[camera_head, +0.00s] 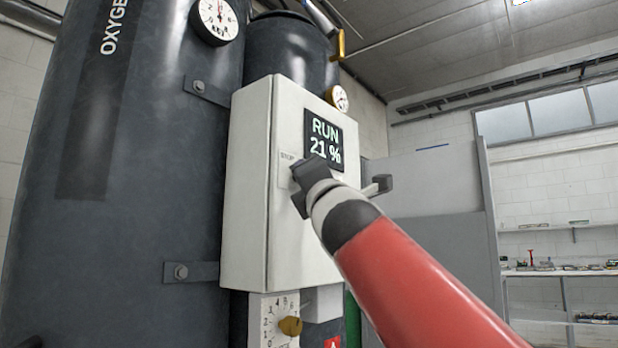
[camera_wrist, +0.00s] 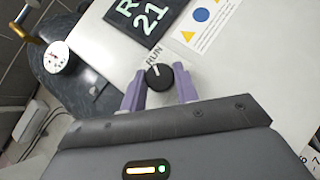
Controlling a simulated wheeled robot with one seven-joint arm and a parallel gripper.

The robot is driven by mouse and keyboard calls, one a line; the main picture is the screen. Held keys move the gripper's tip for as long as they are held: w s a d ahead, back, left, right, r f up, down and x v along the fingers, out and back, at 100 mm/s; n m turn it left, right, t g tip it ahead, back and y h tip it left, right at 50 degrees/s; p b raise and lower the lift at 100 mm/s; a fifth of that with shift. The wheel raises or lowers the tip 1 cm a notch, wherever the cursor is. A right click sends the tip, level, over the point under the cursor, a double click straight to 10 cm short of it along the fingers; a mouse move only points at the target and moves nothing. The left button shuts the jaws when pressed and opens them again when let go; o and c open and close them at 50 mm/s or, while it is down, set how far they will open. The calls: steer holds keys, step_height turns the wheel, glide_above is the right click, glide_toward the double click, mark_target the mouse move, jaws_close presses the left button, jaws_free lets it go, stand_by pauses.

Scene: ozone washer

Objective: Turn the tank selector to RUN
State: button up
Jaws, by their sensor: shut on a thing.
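The tank selector is a round black knob (camera_wrist: 159,77) on the front of the white control box (camera_head: 255,190). In the wrist view its white pointer mark points toward the RUN label (camera_wrist: 154,56). My gripper (camera_wrist: 160,91) has its two purple fingers on either side of the knob and is shut on it. In the head view my gripper (camera_head: 304,178) is against the box front below the display and hides the knob. The display (camera_head: 324,139) reads RUN and 21 %. A small label (camera_head: 288,156), seemingly STOP, shows left of my gripper.
A large dark oxygen tank (camera_head: 120,150) stands left of the box, with a gauge (camera_head: 214,20) at its top. A scale with a brass knob (camera_head: 290,326) is below the box. A warning sticker (camera_wrist: 205,20) is beside the display. Shelves (camera_head: 560,270) stand far right.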

steer(key=o, duration=1)
steer(key=b+v, duration=0.4)
steer(key=v, duration=0.3)
steer(key=shift+s+d+f, duration=0.15)
steer(key=shift+s+f, duration=0.05)
steer(key=shift+s, duration=0.15)
